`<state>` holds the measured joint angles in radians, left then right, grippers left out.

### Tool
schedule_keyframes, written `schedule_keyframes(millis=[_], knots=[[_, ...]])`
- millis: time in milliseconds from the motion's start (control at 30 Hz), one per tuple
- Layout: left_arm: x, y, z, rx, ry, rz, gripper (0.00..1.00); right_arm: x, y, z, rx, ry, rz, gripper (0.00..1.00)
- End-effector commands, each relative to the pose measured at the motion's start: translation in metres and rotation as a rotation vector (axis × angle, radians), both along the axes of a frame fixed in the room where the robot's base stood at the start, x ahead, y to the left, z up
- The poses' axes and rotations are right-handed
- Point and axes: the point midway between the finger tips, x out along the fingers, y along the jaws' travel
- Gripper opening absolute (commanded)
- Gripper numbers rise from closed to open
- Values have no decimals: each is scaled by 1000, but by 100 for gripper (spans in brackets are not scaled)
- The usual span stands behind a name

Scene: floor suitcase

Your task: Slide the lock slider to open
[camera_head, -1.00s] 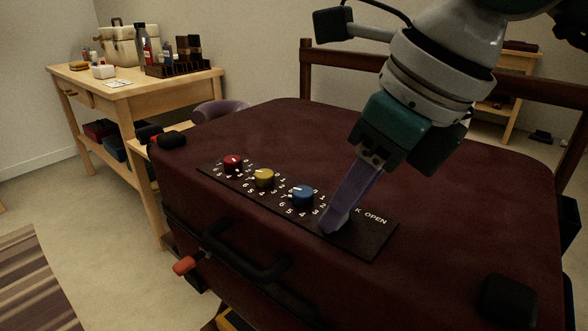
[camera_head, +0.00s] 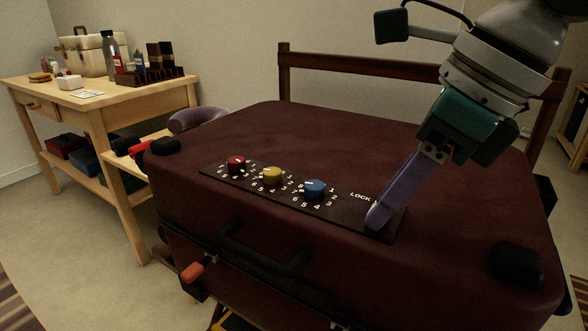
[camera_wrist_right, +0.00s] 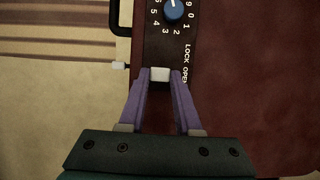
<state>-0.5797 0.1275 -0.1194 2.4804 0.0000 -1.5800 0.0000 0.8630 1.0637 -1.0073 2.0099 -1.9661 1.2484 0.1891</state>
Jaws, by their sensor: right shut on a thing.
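The dark red suitcase (camera_head: 440,190) lies flat with a black lock panel (camera_head: 345,210) along its front edge. The panel carries the words LOCK and OPEN. My right gripper (camera_head: 377,220) reaches down onto the panel's right end, its purple fingers covering the OPEN word in the head view. In the right wrist view, its fingertips (camera_wrist_right: 160,76) are shut on the small pale lock slider (camera_wrist_right: 160,74), which sits beside the OPEN word. The slider is hidden behind the fingers in the head view. My left gripper is not in view.
Red (camera_head: 236,164), yellow (camera_head: 272,175) and blue (camera_head: 315,189) dials stand left of the slider. A black handle (camera_head: 265,258) and red-tipped latch (camera_head: 192,272) are on the suitcase front. A wooden table (camera_head: 110,95) with several items stands at back left.

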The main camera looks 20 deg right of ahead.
Motion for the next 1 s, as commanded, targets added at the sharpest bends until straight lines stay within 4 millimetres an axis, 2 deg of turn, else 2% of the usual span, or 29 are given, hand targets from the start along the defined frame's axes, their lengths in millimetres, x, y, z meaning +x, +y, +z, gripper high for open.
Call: schedule_keyframes(millis=[33, 267, 567, 667, 1000], knots=[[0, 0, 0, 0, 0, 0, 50, -1, 0, 0, -3, 4, 2, 36], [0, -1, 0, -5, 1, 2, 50, 0, 0, 0, -2, 1, 2, 62], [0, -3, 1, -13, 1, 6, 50, -1, -1, 3, -2, 0, 1, 62], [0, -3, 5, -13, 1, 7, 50, -3, -3, 14, -2, -2, 1, 62], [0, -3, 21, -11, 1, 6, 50, -24, -19, 75, -3, -2, 1, 62]])
